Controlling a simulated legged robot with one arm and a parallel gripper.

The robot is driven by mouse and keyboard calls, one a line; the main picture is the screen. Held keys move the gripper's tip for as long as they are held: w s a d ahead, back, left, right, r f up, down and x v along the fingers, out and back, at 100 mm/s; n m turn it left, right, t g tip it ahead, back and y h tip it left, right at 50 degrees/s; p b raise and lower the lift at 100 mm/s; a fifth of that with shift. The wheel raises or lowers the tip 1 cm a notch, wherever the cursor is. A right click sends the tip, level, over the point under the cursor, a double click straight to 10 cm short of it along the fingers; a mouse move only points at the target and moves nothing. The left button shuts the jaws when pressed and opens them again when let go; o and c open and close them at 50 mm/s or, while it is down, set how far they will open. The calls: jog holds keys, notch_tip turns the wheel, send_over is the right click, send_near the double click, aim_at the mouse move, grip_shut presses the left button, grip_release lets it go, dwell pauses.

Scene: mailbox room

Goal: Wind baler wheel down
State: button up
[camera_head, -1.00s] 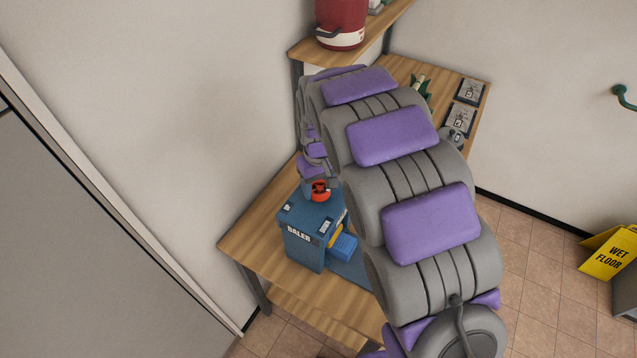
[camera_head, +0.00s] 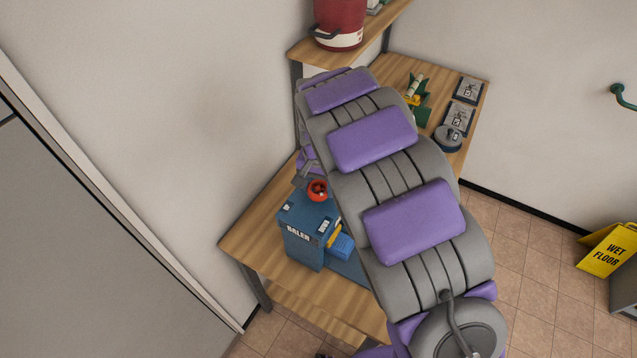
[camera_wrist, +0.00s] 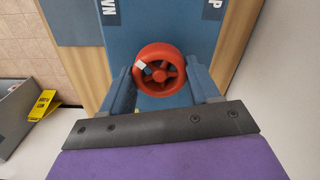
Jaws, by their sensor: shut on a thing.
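The blue baler (camera_head: 305,238) stands on the wooden table, with its name in white letters on the front. Its red wheel (camera_head: 318,190) sits on top; in the wrist view this spoked wheel (camera_wrist: 160,70) shows nearly face-on, with a small pale mark at the left of its rim. My gripper (camera_wrist: 161,76) has one finger on each side of the wheel and is shut on it. Labels ending in "WN" (camera_wrist: 109,8) and "P" (camera_wrist: 212,5) flank the wheel on the baler's top. In the head view my arm covers part of the gripper and the baler's right side.
A blue block (camera_head: 341,246) lies at the baler's front. Wooden table (camera_head: 262,248) is bare around the baler's left. A shelf with a red container (camera_head: 340,22) is above. Green item (camera_head: 420,104) and dark plates (camera_head: 468,90) lie at the back right. A wet floor sign (camera_head: 608,250) stands right.

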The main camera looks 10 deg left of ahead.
aim_at(317, 186)
jog(key=shift+a+r+m, duration=0.1)
jog(key=shift+m, duration=0.3)
jog(key=o, duration=1.1)
jog(key=shift+a, duration=0.1)
jog(key=shift+c, duration=0.2)
jog(key=shift+r, duration=0.3)
notch_tip(317, 186, up, 16)
jog(key=shift+r, duration=0.25)
